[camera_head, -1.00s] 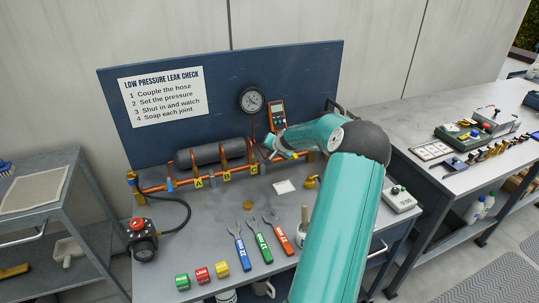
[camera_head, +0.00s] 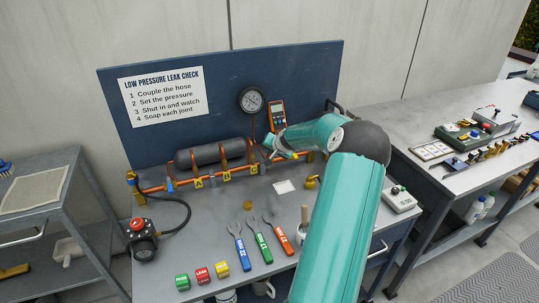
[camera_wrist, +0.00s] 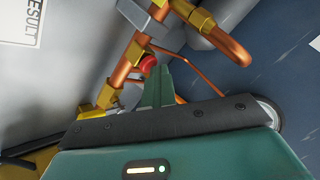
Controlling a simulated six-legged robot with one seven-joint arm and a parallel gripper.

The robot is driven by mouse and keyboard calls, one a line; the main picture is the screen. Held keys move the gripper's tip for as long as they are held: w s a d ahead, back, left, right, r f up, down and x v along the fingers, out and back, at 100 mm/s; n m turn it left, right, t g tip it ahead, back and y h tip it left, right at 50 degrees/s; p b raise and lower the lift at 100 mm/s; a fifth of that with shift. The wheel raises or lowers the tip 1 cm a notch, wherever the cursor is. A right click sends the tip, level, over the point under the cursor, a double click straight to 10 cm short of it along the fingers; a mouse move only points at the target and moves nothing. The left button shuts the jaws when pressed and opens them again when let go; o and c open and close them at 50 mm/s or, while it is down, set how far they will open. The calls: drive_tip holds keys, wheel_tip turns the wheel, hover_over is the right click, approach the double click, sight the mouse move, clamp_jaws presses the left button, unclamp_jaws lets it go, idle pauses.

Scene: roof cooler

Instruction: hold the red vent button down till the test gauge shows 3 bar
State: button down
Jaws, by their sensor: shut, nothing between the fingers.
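The red vent button (camera_wrist: 147,63) shows in the wrist view on the copper and brass pipework, right at the tips of my gripper (camera_wrist: 157,72). My fingers are shut together with nothing between them. The tips overlap the button's edge in the picture; I cannot tell whether they press it. In the head view my gripper (camera_head: 268,153) is small, at the right end of the orange pipe run (camera_head: 212,178), and the button is not clear there. The round test gauge (camera_head: 252,100) hangs on the blue backboard; its needle is too small to read.
A grey cylinder (camera_head: 218,153) lies behind the pipe. An orange meter (camera_head: 277,116) hangs beside the gauge. Another bench (camera_head: 420,175) stands at right.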

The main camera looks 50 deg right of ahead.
drive_tip(key=shift+r, duration=0.85)
drive_tip(key=shift+r, duration=2.5)
idle(1.0)
drive_tip(key=shift+a+r, duration=0.1)
idle(0.7)
drive_tip(key=shift+r, duration=1.85)
drive_tip(key=shift+f, duration=4.45)
